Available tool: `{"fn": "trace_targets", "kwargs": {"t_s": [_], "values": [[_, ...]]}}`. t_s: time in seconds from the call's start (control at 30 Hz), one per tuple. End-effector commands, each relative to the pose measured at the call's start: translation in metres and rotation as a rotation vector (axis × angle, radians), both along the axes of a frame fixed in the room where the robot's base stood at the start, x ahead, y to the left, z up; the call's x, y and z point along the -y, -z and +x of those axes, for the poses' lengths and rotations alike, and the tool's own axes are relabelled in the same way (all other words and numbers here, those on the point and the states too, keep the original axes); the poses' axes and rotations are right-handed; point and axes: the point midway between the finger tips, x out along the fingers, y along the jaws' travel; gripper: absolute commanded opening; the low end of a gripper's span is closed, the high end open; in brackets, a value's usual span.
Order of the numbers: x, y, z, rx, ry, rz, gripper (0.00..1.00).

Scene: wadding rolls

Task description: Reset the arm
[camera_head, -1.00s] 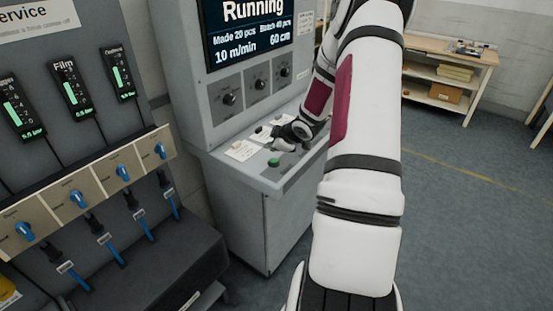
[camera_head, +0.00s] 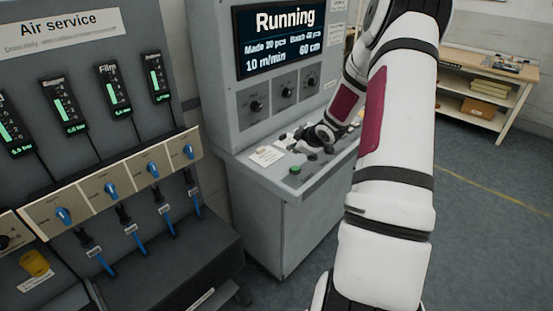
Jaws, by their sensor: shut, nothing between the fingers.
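My white arm with dark red panels reaches up from the bottom right and bends down to the grey control console (camera_head: 240,170). My gripper (camera_head: 303,150) is small and dark in this view, shut and empty, low over the console's sloping top. It is just behind and right of the green button (camera_head: 295,170). I cannot tell whether it touches the console. Part of the console top behind the gripper is hidden. The screen (camera_head: 280,38) above reads "Running", with "10 m/min" and "60 cm".
At left stands an "Air service" panel (camera_head: 60,45) with several green-lit gauges and blue-handled valves (camera_head: 153,169). A yellow knob (camera_head: 35,262) is at lower left. A wooden workbench (camera_head: 470,62) stands at back right. The floor (camera_head: 490,230) at right is clear.

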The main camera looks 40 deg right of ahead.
Motion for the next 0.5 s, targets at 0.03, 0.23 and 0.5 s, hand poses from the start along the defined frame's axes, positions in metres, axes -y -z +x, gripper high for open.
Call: {"fn": "trace_targets", "kwargs": {"t_s": [0.03, 0.23, 0.5], "values": [[0.0, 0.0, 0.0, 0.0, 0.0, 0.0, 0.0], [0.0, -0.001, 0.0, 0.0, 0.0, 0.0, 0.0], [-0.03, -0.055, 0.011, -0.052, 0.048, -0.039, 0.0]]}}
